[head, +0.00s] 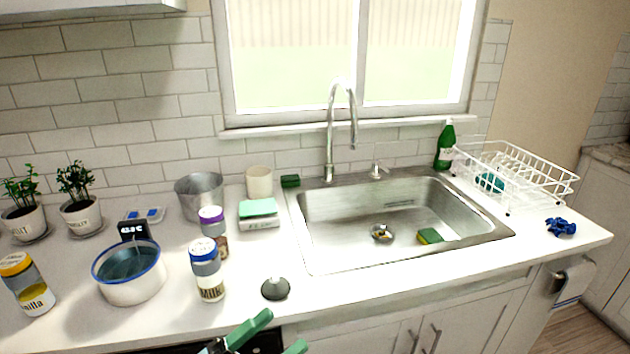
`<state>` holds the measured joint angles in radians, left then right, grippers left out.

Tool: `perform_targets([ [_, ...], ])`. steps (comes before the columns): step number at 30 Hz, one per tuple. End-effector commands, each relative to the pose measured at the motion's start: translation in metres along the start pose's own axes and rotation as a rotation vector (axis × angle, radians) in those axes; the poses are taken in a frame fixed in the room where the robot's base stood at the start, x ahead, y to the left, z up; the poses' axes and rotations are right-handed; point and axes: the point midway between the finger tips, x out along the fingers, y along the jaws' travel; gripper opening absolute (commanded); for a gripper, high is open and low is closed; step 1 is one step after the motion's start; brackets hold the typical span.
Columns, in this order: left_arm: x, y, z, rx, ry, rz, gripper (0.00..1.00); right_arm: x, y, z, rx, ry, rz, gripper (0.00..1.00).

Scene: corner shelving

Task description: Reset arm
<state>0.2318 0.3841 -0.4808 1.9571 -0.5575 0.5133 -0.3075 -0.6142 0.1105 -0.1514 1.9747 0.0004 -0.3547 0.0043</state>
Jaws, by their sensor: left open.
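My left gripper (270,335) shows at the bottom edge of the head view, with its green fingertips apart. It is open and nothing shows between the fingers. It is in front of the counter's front edge, below the small dark, round-based object (275,288). Most of the left arm is out of view. My right gripper is not in view.
The white counter (345,292) holds a steel sink (325,255) with a tall faucet (330,130). A white dish rack (510,178) stands at the right. A blue-rimmed pot (130,285), jars (207,275) and potted plants (80,213) crowd the left side.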

Motion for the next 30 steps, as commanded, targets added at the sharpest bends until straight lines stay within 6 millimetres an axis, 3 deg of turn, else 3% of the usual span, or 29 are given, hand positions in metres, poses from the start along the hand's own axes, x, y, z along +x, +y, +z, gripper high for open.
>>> perform_targets([
  [4, -0.054, 0.041, 0.029, -0.296, -0.345, 0.006, 0.75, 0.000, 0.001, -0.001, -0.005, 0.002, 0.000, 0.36],
  [9, -0.139, 0.099, 0.040, -0.619, -0.738, 0.024, 0.75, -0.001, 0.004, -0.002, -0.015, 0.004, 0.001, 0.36],
  [14, -0.228, 0.151, 0.019, -0.888, -1.085, 0.041, 0.75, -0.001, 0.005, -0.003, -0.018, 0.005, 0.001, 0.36],
  [18, -0.295, 0.184, -0.015, -1.076, -1.339, 0.051, 0.75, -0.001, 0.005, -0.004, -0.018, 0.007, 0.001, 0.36],
  [21, -0.330, 0.198, -0.039, -1.170, -1.472, 0.055, 0.75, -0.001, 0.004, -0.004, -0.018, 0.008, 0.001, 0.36],
  [24, -0.351, 0.206, -0.057, -1.227, -1.557, 0.059, 0.75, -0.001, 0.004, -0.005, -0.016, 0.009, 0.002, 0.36],
  [30, -0.364, 0.211, -0.068, -1.263, -1.609, 0.059, 0.75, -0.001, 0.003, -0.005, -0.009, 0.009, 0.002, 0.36],
])
